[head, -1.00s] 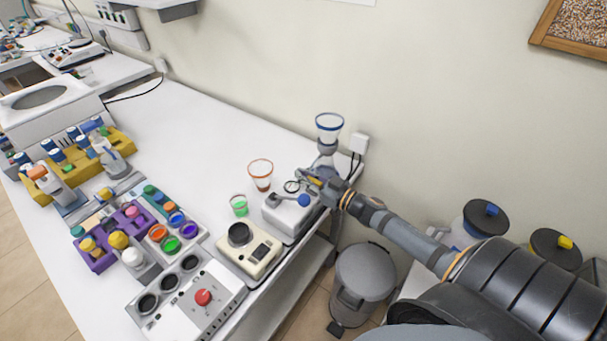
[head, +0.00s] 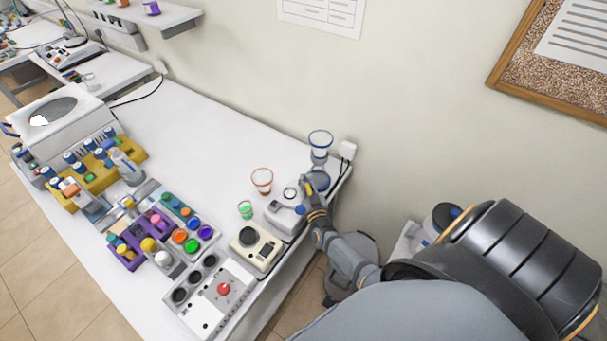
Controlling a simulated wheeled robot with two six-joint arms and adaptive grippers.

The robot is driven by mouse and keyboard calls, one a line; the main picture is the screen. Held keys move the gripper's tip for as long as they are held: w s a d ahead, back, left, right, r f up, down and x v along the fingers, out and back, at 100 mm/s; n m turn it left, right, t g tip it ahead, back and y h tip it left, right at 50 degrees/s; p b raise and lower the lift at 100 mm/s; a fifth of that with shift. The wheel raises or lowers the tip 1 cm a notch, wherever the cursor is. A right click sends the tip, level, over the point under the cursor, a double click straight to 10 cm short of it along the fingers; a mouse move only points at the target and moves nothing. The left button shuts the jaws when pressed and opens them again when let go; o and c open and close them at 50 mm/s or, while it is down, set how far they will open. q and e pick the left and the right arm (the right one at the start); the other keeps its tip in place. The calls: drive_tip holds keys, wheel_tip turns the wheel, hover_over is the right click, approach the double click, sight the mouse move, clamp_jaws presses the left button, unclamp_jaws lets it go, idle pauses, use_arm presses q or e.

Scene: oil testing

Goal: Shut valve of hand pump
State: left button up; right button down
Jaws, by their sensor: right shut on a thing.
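The hand pump (head: 284,217) is a small white box with a round ring-like gauge (head: 290,193) and a lever ending in a blue knob (head: 300,210). It stands near the right edge of the white bench. My right gripper (head: 308,184) reaches in from the lower right, just behind the pump and in front of the glass funnel vessel. It is shut on a small part there, seemingly the pump's valve, which the fingers hide. The way the valve is turned cannot be seen. My left gripper is not in view.
A blue-rimmed glass funnel vessel (head: 320,146) stands directly behind my right gripper. An orange-rimmed beaker (head: 262,180) and a small green cup (head: 245,209) stand left of the pump. A cream device (head: 257,247) is in front. The bench middle (head: 200,140) is clear.

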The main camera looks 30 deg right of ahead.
drive_tip(key=shift+d+m+g+h+p, duration=0.15)
drive_tip(key=shift+m+g+h+p, duration=0.2)
drive_tip(key=shift+h, duration=0.25)
drive_tip(key=c, duration=1.3)
unclamp_jaws()
drive_tip(key=v, duration=1.2)
drive_tip(key=shift+f, duration=0.1)
